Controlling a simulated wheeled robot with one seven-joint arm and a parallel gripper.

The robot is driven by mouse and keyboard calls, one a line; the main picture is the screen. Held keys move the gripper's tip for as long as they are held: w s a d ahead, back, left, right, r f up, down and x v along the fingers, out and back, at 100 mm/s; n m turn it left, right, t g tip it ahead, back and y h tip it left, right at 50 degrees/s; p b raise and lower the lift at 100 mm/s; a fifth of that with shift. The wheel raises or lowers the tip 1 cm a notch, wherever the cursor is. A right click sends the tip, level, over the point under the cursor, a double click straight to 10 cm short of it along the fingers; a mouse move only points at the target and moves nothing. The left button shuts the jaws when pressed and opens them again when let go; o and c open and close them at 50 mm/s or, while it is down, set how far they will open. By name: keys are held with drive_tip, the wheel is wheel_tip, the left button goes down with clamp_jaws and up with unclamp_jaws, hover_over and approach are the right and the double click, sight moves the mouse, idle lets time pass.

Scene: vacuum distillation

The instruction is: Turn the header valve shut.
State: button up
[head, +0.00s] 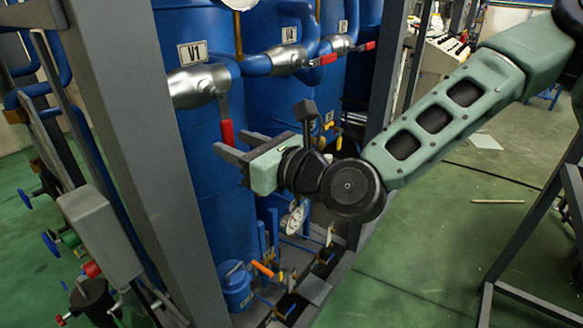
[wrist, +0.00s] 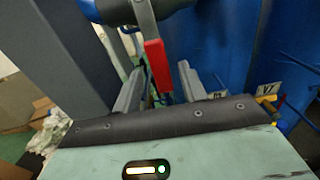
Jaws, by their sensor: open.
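The valve labelled V1 (head: 199,86) is a silver body on a blue pipe at the upper left of the head view. Its lever has a red grip (head: 227,132) and hangs straight down. My gripper (head: 231,141) is open, its two fingers pointing left at the lower end of the red grip. In the wrist view the red grip (wrist: 156,62) hangs between the two spread fingers (wrist: 161,76), nearer the left one. No contact with either finger is clear. The valve body is partly cut off at the top there.
Two similar valves, with red levers (head: 325,60) and (head: 363,46) pointing right, sit further along. Blue tanks (head: 205,165) stand behind. A grey post (head: 125,140) rises left of V1. Gauges and small valves crowd below; the green floor (head: 440,255) at right is mostly clear.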

drive_tip(key=b+v, duration=1.4)
drive_tip(key=b, duration=0.1)
drive_tip(key=shift+s+d, duration=0.15)
drive_tip(key=shift+d, duration=0.05)
